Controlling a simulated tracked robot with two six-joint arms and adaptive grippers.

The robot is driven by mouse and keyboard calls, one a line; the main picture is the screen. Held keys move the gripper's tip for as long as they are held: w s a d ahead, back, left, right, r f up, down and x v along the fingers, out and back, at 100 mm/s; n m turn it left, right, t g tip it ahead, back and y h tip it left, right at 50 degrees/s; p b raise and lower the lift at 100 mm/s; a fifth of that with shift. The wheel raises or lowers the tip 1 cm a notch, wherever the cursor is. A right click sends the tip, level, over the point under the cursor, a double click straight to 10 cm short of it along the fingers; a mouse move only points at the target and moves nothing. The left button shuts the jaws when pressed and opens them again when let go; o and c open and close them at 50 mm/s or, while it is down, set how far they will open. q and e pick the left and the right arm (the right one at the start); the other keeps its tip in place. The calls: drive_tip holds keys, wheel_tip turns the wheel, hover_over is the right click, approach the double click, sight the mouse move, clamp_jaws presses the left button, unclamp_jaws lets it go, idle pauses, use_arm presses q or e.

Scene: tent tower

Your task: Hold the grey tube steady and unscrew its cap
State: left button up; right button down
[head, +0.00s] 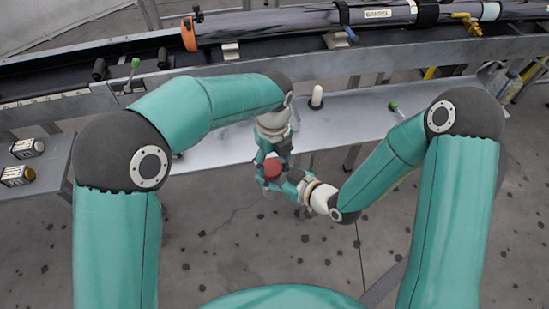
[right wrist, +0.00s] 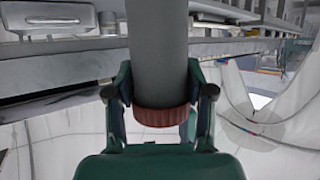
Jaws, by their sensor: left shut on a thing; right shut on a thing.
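The red cap (head: 272,168) shows from above between my two grippers in the head view. The right wrist view shows the cap (right wrist: 160,116) as a ribbed brown-red ring at the end of the grey tube (right wrist: 158,45). In the head view the tube is hidden under the cap and grippers. My left gripper (head: 268,157) comes down from behind and is shut on the tube, its fingers mostly hidden. My right gripper (head: 276,177) comes from the lower right and is shut on the cap. Its fingers (right wrist: 160,85) flank the cap and tube end closely in the right wrist view.
A grey metal bench (head: 225,148) runs behind the grippers, with a white cylinder (head: 317,97) standing on it. A long dark tube assembly (head: 300,22) lies along the rail behind. Small boxes (head: 18,175) sit at the far left. The floor in front is clear.

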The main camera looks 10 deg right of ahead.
use_arm(q)
drive_tip(key=shift+d+f, duration=0.15)
drive_tip(key=shift+f, duration=0.1)
clamp_jaws()
drive_tip(key=n, duration=0.4)
drive_tip(key=shift+w+a, duration=0.15)
drive_tip(key=shift+a, duration=0.05)
idle(1.1)
drive_tip(key=shift+c, duration=0.3)
unclamp_jaws()
drive_tip(key=shift+f, duration=0.1)
